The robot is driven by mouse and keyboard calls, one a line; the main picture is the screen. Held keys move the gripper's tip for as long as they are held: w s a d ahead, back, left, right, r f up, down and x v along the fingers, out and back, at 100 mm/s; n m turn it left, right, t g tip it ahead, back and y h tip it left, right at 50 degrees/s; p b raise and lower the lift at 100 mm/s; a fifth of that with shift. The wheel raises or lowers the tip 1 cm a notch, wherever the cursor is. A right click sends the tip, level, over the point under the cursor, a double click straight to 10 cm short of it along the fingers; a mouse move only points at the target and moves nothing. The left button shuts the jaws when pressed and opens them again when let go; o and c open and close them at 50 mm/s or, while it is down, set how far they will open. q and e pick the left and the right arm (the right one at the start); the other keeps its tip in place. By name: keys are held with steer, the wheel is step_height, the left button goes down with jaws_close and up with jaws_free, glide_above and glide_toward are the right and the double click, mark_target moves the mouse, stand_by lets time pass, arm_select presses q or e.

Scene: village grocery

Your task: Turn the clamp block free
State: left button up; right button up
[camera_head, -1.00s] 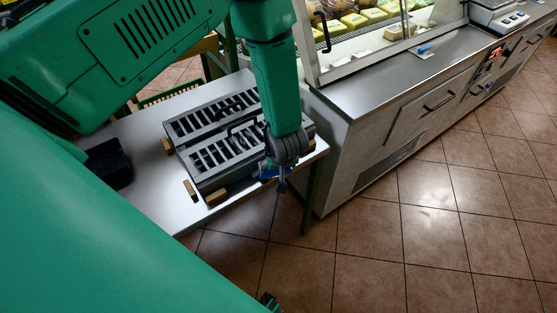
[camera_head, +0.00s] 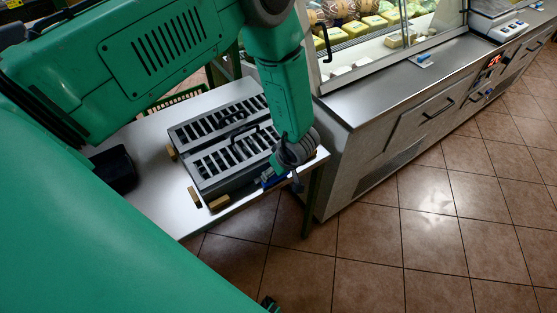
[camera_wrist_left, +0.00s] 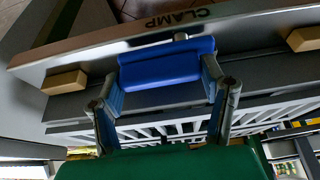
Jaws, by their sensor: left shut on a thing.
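The blue clamp block (camera_wrist_left: 168,64) sits at the edge of a grey metal plate under the printed word CLAMP in the left wrist view. My left gripper (camera_wrist_left: 165,85) is shut on it, with one finger at each side. In the head view the gripper (camera_head: 283,180) is at the front right edge of the slotted grey metal unit (camera_head: 217,172). Only a small blue part of the block (camera_head: 271,182) shows there; my wrist hides the rest. My right gripper is not in view.
The unit stands on a white table (camera_head: 163,207) with small wooden blocks (camera_head: 219,203) around it. A black tray (camera_head: 115,169) lies at the left. A steel counter (camera_head: 380,91) stands close on the right. Tiled floor in front is clear.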

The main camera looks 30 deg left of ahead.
arm_select(q)
steer(key=shift+w, duration=0.15)
steer(key=o, duration=0.9)
steer(key=v, duration=1.2)
steer(key=shift+d+f, duration=0.1)
steer(key=shift+d, duration=0.05)
